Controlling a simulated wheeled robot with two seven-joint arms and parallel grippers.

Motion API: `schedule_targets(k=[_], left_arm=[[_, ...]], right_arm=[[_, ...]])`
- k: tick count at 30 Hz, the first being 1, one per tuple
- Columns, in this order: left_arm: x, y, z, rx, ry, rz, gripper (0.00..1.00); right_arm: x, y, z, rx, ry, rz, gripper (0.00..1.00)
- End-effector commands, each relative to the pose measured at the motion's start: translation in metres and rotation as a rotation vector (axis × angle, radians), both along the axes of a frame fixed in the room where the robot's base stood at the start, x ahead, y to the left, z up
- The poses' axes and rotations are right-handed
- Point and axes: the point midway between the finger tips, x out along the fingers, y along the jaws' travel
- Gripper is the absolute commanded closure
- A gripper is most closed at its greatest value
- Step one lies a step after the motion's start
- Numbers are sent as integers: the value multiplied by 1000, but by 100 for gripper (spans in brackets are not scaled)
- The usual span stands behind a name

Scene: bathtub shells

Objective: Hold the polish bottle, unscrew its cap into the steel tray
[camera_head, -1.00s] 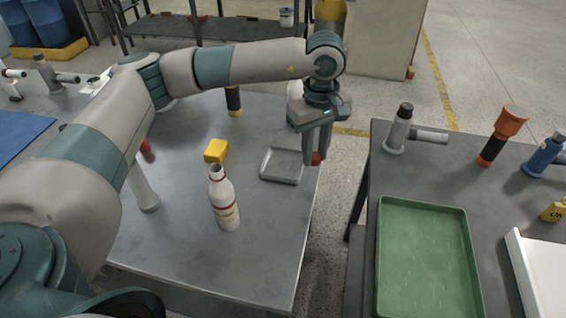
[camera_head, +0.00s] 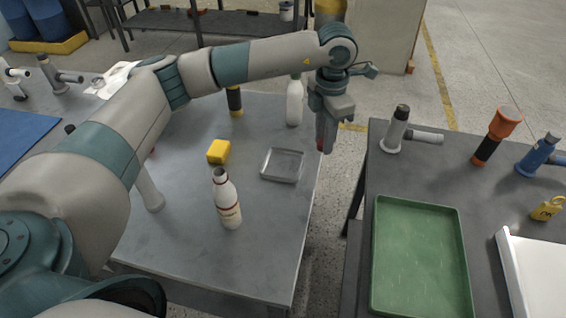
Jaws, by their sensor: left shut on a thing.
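The polish bottle (camera_head: 228,203) is white with a red-edged label and stands upright on the grey table; its neck top looks open, with no cap on it. The steel tray (camera_head: 283,179) is a shallow grey tray to its right and farther back, and it looks empty. My left gripper (camera_head: 321,146) points down near the table's right edge, right of the tray and apart from it. It is shut on a small red piece, which looks like the cap; the fingers hide most of it. My right gripper is not in view.
A yellow block (camera_head: 219,152) lies behind the polish bottle. Another white bottle (camera_head: 295,103) stands just left of my left gripper. A gap separates this table from the right table, which holds a green tray (camera_head: 420,256). The table front is clear.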

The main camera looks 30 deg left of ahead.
Motion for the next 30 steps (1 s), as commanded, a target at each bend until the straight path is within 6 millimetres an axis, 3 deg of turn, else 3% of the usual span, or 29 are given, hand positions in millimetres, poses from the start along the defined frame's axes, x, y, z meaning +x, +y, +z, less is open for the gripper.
schedule_targets(k=[21,30], left_arm=[[21,-5,15,-12,13,1055,100],[25,-6,16,-12,16,1313,100]], right_arm=[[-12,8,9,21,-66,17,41],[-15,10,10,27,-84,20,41]])
